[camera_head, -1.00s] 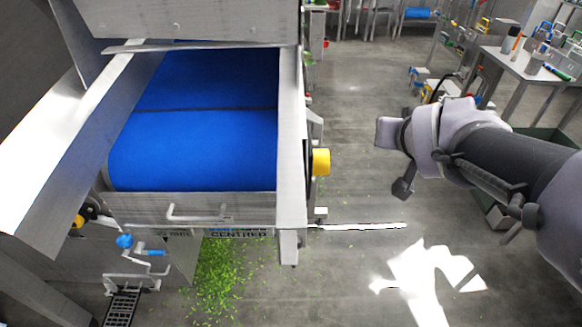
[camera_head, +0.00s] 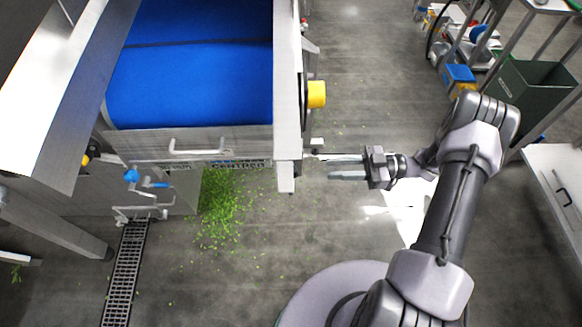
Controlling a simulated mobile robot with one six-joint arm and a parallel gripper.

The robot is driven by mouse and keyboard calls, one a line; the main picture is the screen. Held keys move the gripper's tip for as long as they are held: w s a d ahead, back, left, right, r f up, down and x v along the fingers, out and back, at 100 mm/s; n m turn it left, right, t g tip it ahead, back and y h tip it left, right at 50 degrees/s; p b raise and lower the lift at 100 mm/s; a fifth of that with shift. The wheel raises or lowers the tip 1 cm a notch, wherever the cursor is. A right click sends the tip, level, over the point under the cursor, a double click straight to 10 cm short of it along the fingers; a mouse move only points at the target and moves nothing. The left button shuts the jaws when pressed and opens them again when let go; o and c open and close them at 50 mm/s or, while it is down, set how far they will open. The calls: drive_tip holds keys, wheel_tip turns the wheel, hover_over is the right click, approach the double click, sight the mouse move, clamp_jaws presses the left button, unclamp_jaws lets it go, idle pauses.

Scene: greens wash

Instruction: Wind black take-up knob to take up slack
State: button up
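The conveyor with the blue belt (camera_head: 190,88) fills the upper left of the head view. A yellow round part (camera_head: 316,94) with a dark rim behind it sticks out from the right side frame. A dark round part (camera_head: 97,151) shows at the lower left of the frame; I cannot tell if it is the black take-up knob. My gripper (camera_head: 325,167) points left, just right of the frame's lower corner, below the yellow part. Its two fingers are apart with nothing visible between them, and it appears clear of the frame.
A small metal bracket (camera_head: 317,145) projects from the frame near my fingertips. A blue-handled valve (camera_head: 132,175) is at the lower left. Green scraps (camera_head: 228,208) and a drain grate (camera_head: 125,270) lie on the floor. A dark green bin (camera_head: 535,88) stands at right.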

sight(296, 170)
drive_tip(key=a, duration=0.4)
drive_tip(key=a+b, duration=0.1)
drive_tip(key=a, duration=0.3)
drive_tip(key=a+b, duration=0.1)
drive_tip(key=a, duration=0.3)
drive_tip(key=shift+w+a, duration=0.2)
drive_tip(key=shift+w, duration=0.05)
drive_tip(key=shift+c, duration=0.4)
clamp_jaws()
